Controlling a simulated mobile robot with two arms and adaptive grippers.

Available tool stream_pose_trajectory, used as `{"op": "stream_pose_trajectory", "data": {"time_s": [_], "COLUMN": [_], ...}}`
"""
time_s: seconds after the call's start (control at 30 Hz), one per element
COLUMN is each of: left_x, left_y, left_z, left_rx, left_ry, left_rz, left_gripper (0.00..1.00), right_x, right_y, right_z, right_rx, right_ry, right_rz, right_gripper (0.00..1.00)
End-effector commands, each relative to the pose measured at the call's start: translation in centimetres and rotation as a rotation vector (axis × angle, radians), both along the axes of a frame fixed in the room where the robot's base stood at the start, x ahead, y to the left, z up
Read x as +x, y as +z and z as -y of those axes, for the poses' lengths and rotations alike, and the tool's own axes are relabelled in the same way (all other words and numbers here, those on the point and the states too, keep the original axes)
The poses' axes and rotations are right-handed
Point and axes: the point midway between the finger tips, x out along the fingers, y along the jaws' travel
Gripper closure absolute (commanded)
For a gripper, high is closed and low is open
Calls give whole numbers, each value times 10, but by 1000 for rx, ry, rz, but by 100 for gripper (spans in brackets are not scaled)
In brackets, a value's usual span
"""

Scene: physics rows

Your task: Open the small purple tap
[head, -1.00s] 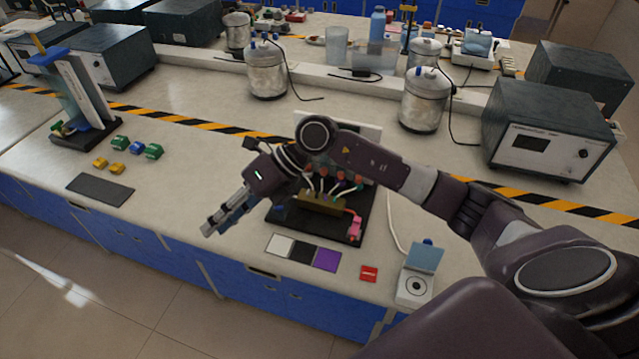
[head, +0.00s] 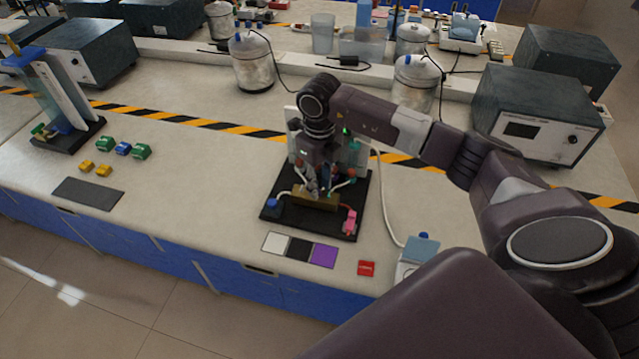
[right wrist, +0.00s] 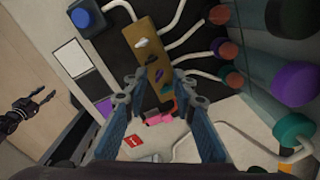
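A brass block (head: 318,198) with several small taps stands on a dark base (head: 300,225). In the right wrist view, the block (right wrist: 133,41) carries a white tap (right wrist: 147,43), a small purple tap (right wrist: 159,76) and dark taps. My right gripper (head: 314,188) points down over the block. In the right wrist view, my right gripper (right wrist: 158,90) is open, its two fingers apart with the purple tap between and just beyond the tips. Contact cannot be told. My left gripper (right wrist: 42,98) shows small at the left of that view, fingers apart and empty.
White tubes run from the block to capped vessels, one purple-capped (right wrist: 296,84). A blue-capped part (head: 273,204) and a pink part (head: 350,220) flank the block. White, black and purple squares (head: 323,256) and a red label (head: 366,268) lie in front.

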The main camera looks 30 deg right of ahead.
Motion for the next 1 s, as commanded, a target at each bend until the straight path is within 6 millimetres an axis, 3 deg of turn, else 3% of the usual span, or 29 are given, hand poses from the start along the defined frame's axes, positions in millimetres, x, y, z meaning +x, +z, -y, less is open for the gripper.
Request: {"op": "stream_pose_trajectory", "data": {"time_s": [0.37,0.6,1.0], "left_x": [-1,-1,-1], "left_y": [2,2,-1], "left_z": [0,0,0], "left_rx": [0,0,0], "left_ry": [0,0,0], "left_rz": [-1,-1,-1], "left_gripper": [60,60,60], "right_x": [0,0,1], "right_y": [-10,-10,-10], "right_z": [0,0,0], "right_rx": [0,1,1], "right_ry": [2,2,18], "right_rz": [1,1,3], "right_gripper": [75,99,100]}}
